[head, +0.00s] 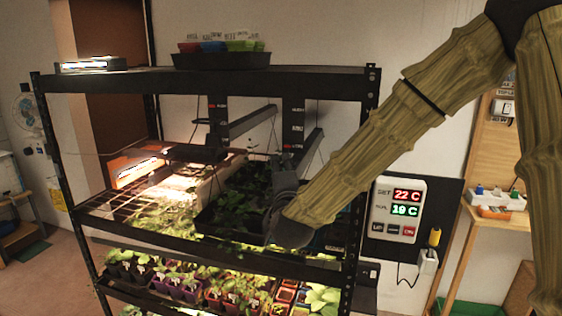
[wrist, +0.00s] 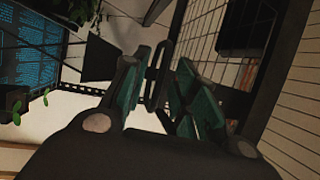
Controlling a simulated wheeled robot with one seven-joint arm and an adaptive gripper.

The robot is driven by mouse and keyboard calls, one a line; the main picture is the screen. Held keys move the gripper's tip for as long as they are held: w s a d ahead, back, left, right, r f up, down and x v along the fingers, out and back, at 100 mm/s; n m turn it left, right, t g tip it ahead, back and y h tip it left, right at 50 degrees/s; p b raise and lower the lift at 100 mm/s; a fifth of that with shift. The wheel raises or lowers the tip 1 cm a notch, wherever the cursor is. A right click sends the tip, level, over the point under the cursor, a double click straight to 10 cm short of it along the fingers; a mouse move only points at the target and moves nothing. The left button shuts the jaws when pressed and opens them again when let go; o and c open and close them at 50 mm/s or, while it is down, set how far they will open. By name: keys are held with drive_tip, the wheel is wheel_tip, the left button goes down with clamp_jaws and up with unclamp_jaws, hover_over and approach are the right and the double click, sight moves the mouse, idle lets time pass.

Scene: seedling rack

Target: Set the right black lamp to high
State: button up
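In the head view, two black bars, which look like the black lamps, show under the rack's top shelf: a left one (head: 250,122) and a right one (head: 304,150). Each is beside a dark upright strip with small red and white labels; the right strip (head: 293,122) is behind the right bar. The label text is too small to read. My gripper (head: 284,186) is inside the rack, below the right bar, its fingertips partly hidden. In the wrist view my gripper (wrist: 168,92) has its teal-padded fingers apart. A thin dark loop (wrist: 158,76) shows between them; contact is unclear.
A lit lamp (head: 140,170) is at left. A thermostat panel (head: 398,210) is on the right. Potted seedlings fill the lower shelf.

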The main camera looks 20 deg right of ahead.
drive_tip(key=shift+w+d+r, duration=0.1)
drive_tip(key=shift+w, duration=0.45)
clamp_jaws()
